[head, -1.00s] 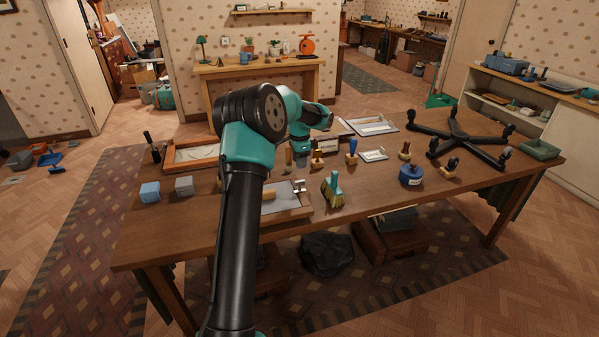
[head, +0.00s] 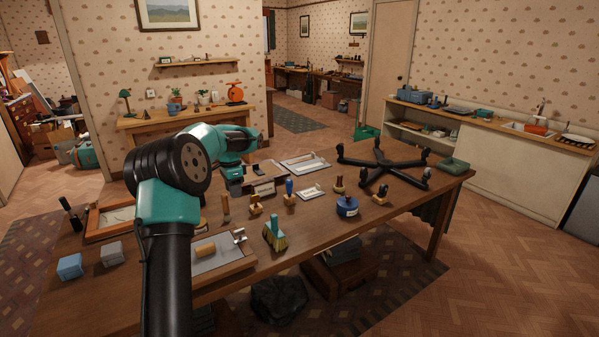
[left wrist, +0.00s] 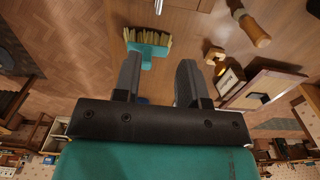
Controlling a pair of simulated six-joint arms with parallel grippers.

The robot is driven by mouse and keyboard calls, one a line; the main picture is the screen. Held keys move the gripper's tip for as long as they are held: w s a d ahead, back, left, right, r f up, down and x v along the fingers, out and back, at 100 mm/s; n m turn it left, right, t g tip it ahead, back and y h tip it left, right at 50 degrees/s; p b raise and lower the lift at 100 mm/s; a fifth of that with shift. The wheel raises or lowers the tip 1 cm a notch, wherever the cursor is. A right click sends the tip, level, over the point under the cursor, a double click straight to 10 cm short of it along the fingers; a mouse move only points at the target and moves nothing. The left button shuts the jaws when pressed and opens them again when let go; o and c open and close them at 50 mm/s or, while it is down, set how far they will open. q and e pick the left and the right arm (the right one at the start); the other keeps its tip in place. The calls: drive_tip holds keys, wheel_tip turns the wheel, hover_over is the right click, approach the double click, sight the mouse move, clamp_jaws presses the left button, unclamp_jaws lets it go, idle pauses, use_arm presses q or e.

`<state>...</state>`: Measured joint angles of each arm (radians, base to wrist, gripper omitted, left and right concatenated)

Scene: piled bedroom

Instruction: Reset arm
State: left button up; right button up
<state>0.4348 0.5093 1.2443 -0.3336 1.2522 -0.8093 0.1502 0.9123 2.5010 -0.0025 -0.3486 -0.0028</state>
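My left arm rises from the bottom of the head view, bends at a black and teal elbow and reaches over the table (head: 330,235). Its wrist end (head: 232,172) hangs above the table's back half; the fingers are not clear there. In the left wrist view my left gripper (left wrist: 160,64) has its two dark fingers apart with nothing between them. My right gripper is in neither view.
A black star-shaped base (head: 382,165) and a green tray (head: 453,164) lie at the table's right end. A blue round container (head: 347,207), several wooden-handled tools and two sponge-like blocks (head: 70,266) are also on it. The front right of the tabletop is fairly clear.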

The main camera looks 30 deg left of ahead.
use_arm(q)
drive_tip(key=d+f+n+h, duration=0.2)
drive_tip(key=d+f+h, duration=0.1)
drive_tip(key=d+f, duration=2.25)
drive_tip(key=s+d+f+n, duration=0.2)
drive_tip(key=s+d+f, duration=0.4)
drive_tip(key=s, duration=0.5)
drive_tip(key=s+d+f+n, duration=0.3)
drive_tip(key=s+d+f, duration=0.4)
drive_tip(key=s+d, duration=0.3)
drive_tip(key=shift+s+d+t+h, duration=0.4)
drive_tip(key=shift+d, duration=0.2)
